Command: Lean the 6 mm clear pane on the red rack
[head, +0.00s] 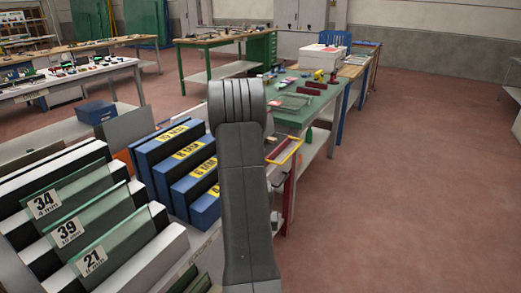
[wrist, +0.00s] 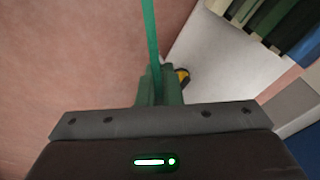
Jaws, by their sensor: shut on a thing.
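In the wrist view my gripper (wrist: 159,88) is shut on a thin green-edged glass pane (wrist: 150,35), seen edge-on as a narrow strip running up out of the frame. I cannot read its thickness. In the head view my grey arm hides the gripper and most or all of the held pane. A red frame with a yellow top bar (head: 284,152) stands just right of my arm, partly hidden by it; I cannot tell whether it is the red rack.
Blue slotted blocks (head: 180,165) with yellow millimetre labels stand left of my arm. Numbered glass panes (head: 85,225) lean in a pale rack at lower left. A green-topped bench (head: 290,117) with tools stands behind. The floor (head: 420,180) at right is clear.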

